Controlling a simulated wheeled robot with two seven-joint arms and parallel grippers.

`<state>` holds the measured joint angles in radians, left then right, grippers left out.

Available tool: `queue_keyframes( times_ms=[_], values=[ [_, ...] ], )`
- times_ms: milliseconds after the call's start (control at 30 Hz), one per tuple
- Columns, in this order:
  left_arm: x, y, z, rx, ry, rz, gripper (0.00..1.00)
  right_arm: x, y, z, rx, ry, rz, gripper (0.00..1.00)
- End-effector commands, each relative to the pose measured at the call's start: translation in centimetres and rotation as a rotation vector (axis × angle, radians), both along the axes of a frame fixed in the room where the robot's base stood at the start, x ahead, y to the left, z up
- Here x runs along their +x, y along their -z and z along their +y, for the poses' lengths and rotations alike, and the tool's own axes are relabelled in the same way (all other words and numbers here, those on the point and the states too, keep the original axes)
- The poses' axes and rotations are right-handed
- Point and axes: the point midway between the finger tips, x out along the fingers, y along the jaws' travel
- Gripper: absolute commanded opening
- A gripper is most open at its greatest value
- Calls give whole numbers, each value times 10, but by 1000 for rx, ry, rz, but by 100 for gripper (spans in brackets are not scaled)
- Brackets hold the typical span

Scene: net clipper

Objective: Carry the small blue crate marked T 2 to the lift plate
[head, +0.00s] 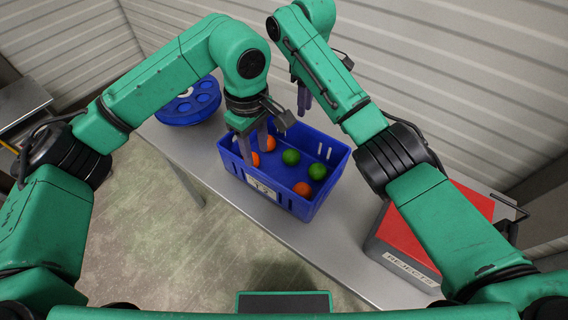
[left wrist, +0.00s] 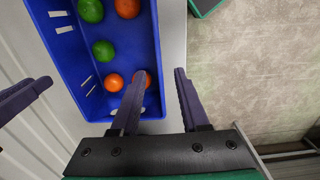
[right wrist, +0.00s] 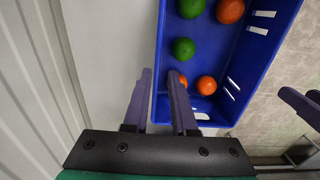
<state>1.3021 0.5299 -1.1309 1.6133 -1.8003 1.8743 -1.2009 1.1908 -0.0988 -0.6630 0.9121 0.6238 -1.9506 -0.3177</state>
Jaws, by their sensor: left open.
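The blue crate (head: 297,205) marked T 2 stands on a grey table in the head view. Its label (head: 262,189) faces the front, and orange and green balls lie inside. My left gripper (head: 254,143) is open above the crate's left part. In the left wrist view its fingers (left wrist: 160,72) show on either side of the crate's long wall (left wrist: 156,40). My right gripper (head: 301,97) is open just behind the crate. In the right wrist view its fingers (right wrist: 160,72) show either side of the opposite wall. I cannot tell whether either touches. No lift plate is identifiable.
A blue reel with round holes (head: 190,104) lies left of the crate on the table (head: 205,155). A red-topped box marked REJECTS (head: 405,268) stands to the right, partly behind my right arm. A ribbed wall (head: 420,60) runs behind the table. Open floor lies in front.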

Motion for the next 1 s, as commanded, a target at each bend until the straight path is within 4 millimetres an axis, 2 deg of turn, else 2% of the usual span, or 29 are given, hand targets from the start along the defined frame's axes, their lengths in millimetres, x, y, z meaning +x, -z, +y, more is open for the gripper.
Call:
queue_keyframes(
  times_ms=[600,800,1000],
  values=[
    [0,118,0,0,-1,3,45,0,118,0,-1,1,3,25],
    [0,135,0,0,0,1,45,0,136,0,1,0,1,25],
    [0,136,0,-1,0,1,45,0,137,0,1,0,-1,25]
  ],
)
